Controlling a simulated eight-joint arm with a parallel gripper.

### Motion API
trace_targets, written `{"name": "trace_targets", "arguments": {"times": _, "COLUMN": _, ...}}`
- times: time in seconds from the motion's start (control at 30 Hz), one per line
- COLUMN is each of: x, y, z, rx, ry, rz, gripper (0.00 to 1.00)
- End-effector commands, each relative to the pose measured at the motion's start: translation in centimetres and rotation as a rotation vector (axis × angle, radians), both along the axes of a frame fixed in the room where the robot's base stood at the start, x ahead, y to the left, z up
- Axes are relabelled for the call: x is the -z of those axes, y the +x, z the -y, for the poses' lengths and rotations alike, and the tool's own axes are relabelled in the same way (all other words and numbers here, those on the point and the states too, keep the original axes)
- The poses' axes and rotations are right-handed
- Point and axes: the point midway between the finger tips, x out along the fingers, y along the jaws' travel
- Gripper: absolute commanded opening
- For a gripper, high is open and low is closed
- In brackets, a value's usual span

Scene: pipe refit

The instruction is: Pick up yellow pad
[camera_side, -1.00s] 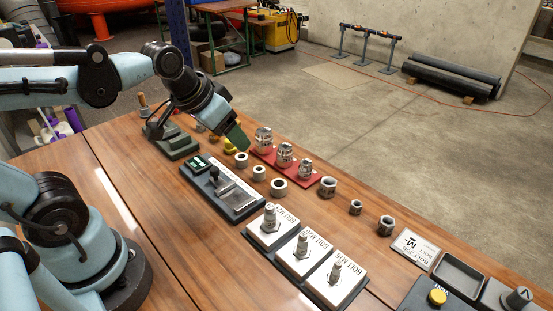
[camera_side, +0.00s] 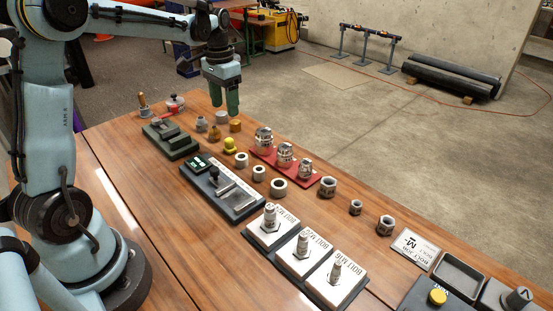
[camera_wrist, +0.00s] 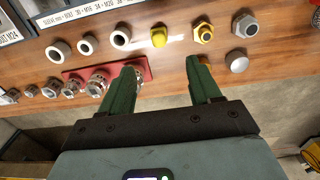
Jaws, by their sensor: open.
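A bright yellow rounded piece (camera_side: 230,146) stands on the wooden table; it also shows in the wrist view (camera_wrist: 158,37), beyond the gap between my fingers. A duller yellow-ochre round piece (camera_side: 235,126) stands just behind it, almost under my gripper. In the wrist view my right-hand finger mostly hides this ochre piece (camera_wrist: 205,61). I cannot tell for sure which of the two is the yellow pad. My gripper (camera_side: 224,109) points down above the table's far edge, fingers apart and empty. Both green fingers show in the wrist view (camera_wrist: 162,68).
A brass hex fitting (camera_side: 214,133) and grey fittings (camera_side: 201,124) stand close by. Several pale rings (camera_side: 241,159) and a red tray (camera_side: 286,168) with metal fittings lie nearer. A green vise-like fixture (camera_side: 172,143) is to the left. Open floor lies beyond the table edge.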

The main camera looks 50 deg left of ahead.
Motion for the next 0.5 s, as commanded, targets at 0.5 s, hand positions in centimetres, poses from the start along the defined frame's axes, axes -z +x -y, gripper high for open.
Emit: {"name": "trace_targets", "arguments": {"times": 0.5, "x": 6.4, "y": 0.0, "z": 0.0, "rx": -0.001, "ry": 0.0, "rz": 0.001, "gripper": 0.63}}
